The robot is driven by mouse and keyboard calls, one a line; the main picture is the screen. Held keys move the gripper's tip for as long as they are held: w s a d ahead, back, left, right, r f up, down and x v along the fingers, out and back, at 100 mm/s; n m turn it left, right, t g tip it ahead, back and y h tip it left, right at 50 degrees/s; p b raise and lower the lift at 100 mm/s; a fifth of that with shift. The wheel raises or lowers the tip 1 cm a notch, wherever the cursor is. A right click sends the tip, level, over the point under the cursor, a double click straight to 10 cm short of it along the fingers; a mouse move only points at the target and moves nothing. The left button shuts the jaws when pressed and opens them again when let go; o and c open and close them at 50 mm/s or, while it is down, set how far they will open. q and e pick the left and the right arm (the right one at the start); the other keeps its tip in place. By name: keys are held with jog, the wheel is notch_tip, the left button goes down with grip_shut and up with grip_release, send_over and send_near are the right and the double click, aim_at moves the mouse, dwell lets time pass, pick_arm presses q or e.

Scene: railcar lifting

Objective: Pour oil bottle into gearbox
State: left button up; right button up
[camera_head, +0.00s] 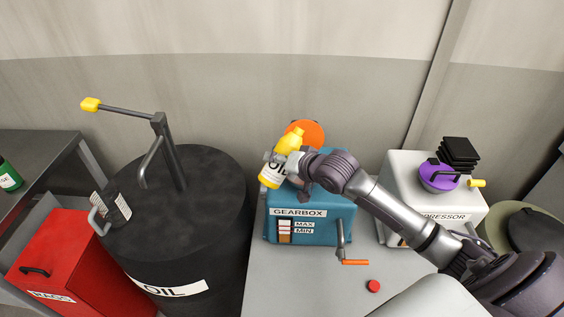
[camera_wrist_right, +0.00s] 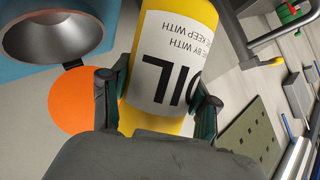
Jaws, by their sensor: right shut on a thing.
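The yellow oil bottle (camera_head: 267,181) with a white OIL label is held tilted above the blue gearbox (camera_head: 331,226). My right gripper (camera_head: 283,160) is shut around the bottle. In the right wrist view the bottle (camera_wrist_right: 172,22) sits between the fingers of this gripper (camera_wrist_right: 157,100), its label upside down. A grey funnel-like opening (camera_wrist_right: 62,35) shows beside the bottle against the blue gearbox. An orange disc (camera_head: 309,129) shows behind the gripper. The bottle's mouth is not clearly visible, and no oil stream shows. My left gripper is not in view.
The gearbox has a MAX/MIN gauge (camera_head: 286,229) and an orange-handled crank (camera_head: 354,262). A red cap (camera_head: 373,286) lies on the grey table (camera_head: 300,290). A black oil drum (camera_head: 185,225) with a pump stands left, a white compressor (camera_head: 400,175) right.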

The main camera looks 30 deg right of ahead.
aim_at(274, 174)
jog(key=shift+s+a+f+m+y+b, duration=0.2)
jog(key=shift+a+m+y+b, duration=0.5)
jog(key=shift+b, duration=0.6)
jog(key=shift+m+y+p, duration=0.3)
jog(key=shift+p, duration=0.15)
jog(key=shift+a+f, duration=0.1)
jog(key=shift+f, duration=0.05)
jog(key=shift+a+f+m+g+y, duration=0.15)
jog(key=shift+f+m+g+y, duration=0.2)
jog(key=shift+m+y, duration=0.3)
jog(key=shift+a+f+m+y, duration=0.1)
jog(key=shift+f+m+y, duration=0.2)
jog(key=shift+m+y, duration=0.05)
jog(key=shift+f, duration=0.15)
jog(key=shift+f+m+y+b, duration=0.3)
jog(key=shift+m+y+b, duration=0.15)
jog(key=shift+b, duration=0.25)
